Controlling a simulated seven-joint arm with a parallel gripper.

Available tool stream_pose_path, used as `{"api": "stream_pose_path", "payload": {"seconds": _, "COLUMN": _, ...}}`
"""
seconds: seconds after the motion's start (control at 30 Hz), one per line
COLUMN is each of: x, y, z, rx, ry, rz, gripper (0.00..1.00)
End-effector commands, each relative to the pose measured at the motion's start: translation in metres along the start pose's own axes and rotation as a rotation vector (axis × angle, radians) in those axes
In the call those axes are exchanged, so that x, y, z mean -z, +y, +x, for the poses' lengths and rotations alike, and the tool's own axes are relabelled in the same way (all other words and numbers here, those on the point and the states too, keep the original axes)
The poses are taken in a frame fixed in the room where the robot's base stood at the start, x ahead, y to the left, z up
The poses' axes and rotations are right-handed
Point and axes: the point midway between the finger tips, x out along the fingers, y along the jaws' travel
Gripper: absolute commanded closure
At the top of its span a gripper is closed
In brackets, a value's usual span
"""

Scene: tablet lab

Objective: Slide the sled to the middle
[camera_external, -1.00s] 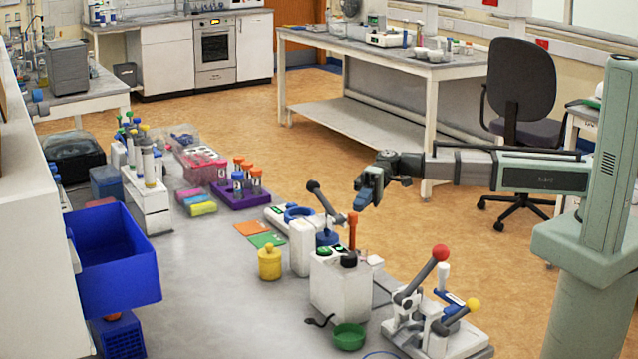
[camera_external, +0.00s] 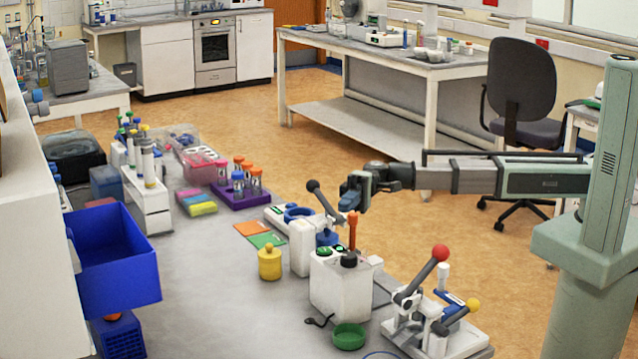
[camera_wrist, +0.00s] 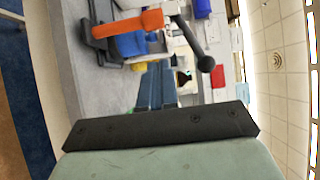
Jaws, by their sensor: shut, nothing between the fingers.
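No part is plainly marked as the sled, and I cannot tell its position. An upright orange handle (camera_external: 353,230) stands beside a white box (camera_external: 340,290) with green and black knobs on top. The orange handle (camera_wrist: 140,22) also shows in the wrist view, beside a dark bracket, with a blue part behind it. My gripper (camera_external: 348,203) is shut and empty, pointing down close above the orange handle in the outside view. Its blue fingers (camera_wrist: 156,85) lie together in the wrist view. I cannot tell whether they touch anything.
A black-knobbed lever (camera_external: 325,200) rises just left of my gripper. A base with red-ball and yellow-ball levers (camera_external: 440,335) stands at the front right. A yellow weight (camera_external: 269,262), green dish (camera_external: 348,336) and open blue drawer (camera_external: 112,265) lie left and front. The table's middle left is clear.

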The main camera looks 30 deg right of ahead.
Motion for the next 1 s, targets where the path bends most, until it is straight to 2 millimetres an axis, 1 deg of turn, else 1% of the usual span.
{"api": "stream_pose_path", "payload": {"seconds": 0.03, "x": -0.005, "y": 0.000, "z": 0.007, "rx": 0.000, "ry": -0.002, "rz": 0.000, "gripper": 1.00}}
{"api": "stream_pose_path", "payload": {"seconds": 0.1, "x": -0.013, "y": 0.000, "z": 0.013, "rx": 0.000, "ry": -0.001, "rz": 0.000, "gripper": 1.00}}
{"api": "stream_pose_path", "payload": {"seconds": 0.3, "x": -0.025, "y": 0.000, "z": 0.025, "rx": 0.000, "ry": 0.000, "rz": 0.000, "gripper": 1.00}}
{"api": "stream_pose_path", "payload": {"seconds": 0.47, "x": -0.028, "y": 0.000, "z": 0.029, "rx": 0.000, "ry": 0.000, "rz": 0.000, "gripper": 1.00}}
{"api": "stream_pose_path", "payload": {"seconds": 0.83, "x": -0.030, "y": 0.000, "z": 0.031, "rx": 0.000, "ry": 0.000, "rz": 0.000, "gripper": 1.00}}
{"api": "stream_pose_path", "payload": {"seconds": 0.93, "x": -0.040, "y": 0.000, "z": 0.036, "rx": 0.000, "ry": -0.002, "rz": 0.000, "gripper": 1.00}}
{"api": "stream_pose_path", "payload": {"seconds": 1.0, "x": -0.051, "y": 0.000, "z": 0.043, "rx": 0.000, "ry": -0.002, "rz": 0.000, "gripper": 1.00}}
